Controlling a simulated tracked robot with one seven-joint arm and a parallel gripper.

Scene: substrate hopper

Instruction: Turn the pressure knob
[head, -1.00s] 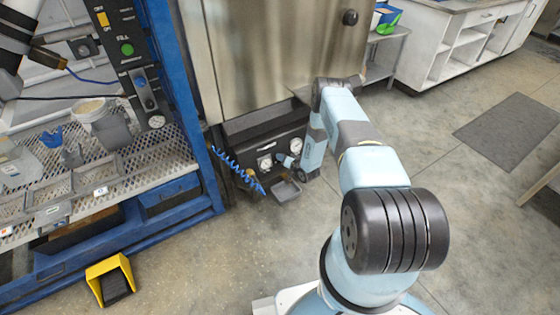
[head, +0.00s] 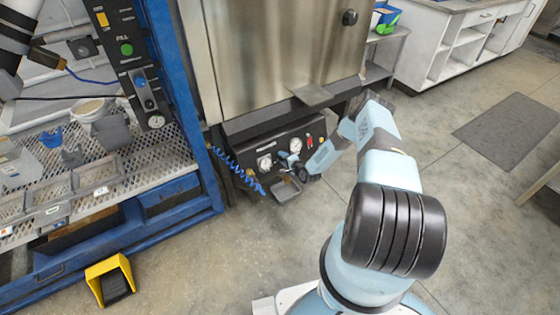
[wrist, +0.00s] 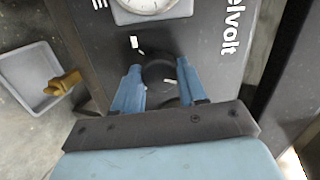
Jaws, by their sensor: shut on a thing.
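The pressure knob (wrist: 160,80) is a round black knob with a white mark, on a black panel below a gauge (wrist: 146,6) in the wrist view. The two blue fingers of my gripper (wrist: 158,92) stand on either side of the knob and are shut on it. In the head view my gripper (head: 291,160) reaches the front of the black control panel (head: 262,147), and the knob is too small and covered to make out there.
A small grey tray (head: 285,190) sticks out below the panel, with a brass fitting (wrist: 64,83) beside it. A coiled blue hose (head: 238,170) hangs at the panel's left. A blue-framed bench (head: 205,165) stands left, and a yellow foot pedal (head: 108,270) lies on the floor.

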